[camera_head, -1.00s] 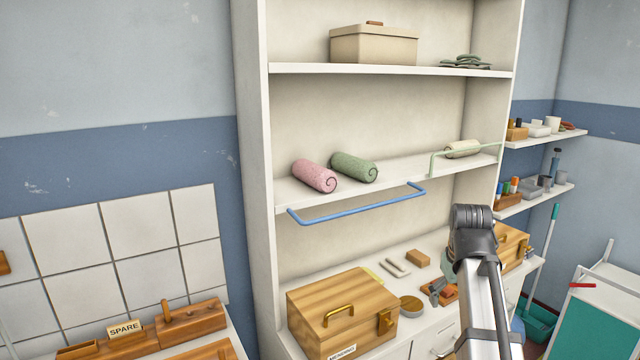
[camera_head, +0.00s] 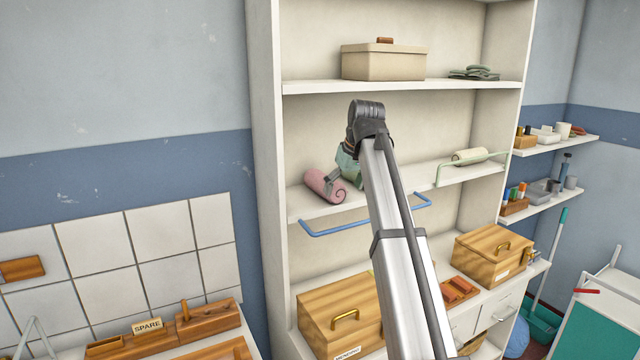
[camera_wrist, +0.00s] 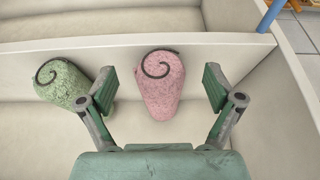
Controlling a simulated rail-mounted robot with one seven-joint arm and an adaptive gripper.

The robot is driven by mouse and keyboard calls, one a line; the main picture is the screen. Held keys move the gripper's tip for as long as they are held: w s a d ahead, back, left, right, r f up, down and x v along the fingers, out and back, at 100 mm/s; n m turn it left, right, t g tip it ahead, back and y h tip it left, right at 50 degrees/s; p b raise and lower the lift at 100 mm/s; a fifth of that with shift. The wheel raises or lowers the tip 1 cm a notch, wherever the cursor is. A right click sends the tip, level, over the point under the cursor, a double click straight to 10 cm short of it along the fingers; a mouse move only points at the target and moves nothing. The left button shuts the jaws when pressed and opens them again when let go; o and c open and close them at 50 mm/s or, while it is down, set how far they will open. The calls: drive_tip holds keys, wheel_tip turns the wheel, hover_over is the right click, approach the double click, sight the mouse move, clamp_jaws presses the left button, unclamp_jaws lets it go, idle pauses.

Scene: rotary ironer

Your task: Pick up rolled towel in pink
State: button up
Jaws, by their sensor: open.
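The pink rolled towel (camera_head: 324,186) lies on the middle shelf (camera_head: 310,208) of the white cabinet, with its spiral end facing out. In the wrist view the pink towel (camera_wrist: 161,84) sits between the two spread fingers of my gripper (camera_wrist: 160,88), with a gap on each side. My gripper is open and holds nothing. The green rolled towel (camera_wrist: 63,82) lies beside the pink one, just outside one finger, close to it or touching; I cannot tell which. In the head view my arm hides the green towel, and my gripper (camera_head: 338,176) is partly hidden at the pink towel.
A blue rail (camera_head: 345,229) runs along the shelf's front edge. A pale green rail (camera_head: 440,172) and a cream roll (camera_head: 469,156) are further right on that shelf. A beige box (camera_head: 383,62) stands on the shelf above. Wooden boxes (camera_head: 340,310) stand on the counter below.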

sight(326, 177)
drive_tip(key=w, duration=0.1)
drive_tip(key=w+a+p, duration=0.1)
drive_tip(key=w, duration=0.1)
drive_tip(key=w+a, duration=0.1)
drive_tip(key=w, duration=0.1)
drive_tip(key=shift+w+a+r, duration=0.1)
drive_tip(key=w, duration=0.1)
drive_tip(key=w+a+p, duration=0.1)
drive_tip(key=w, duration=0.1)
drive_tip(key=shift+w+a+r+p, duration=0.1)
drive_tip(key=shift+w+a+p, duration=0.15)
drive_tip(key=shift+p, duration=0.1)
drive_tip(key=shift+p+x, duration=0.4)
drive_tip(key=shift+x, duration=1.3)
drive_tip(key=shift+s, duration=0.1)
drive_tip(key=c, duration=1.3)
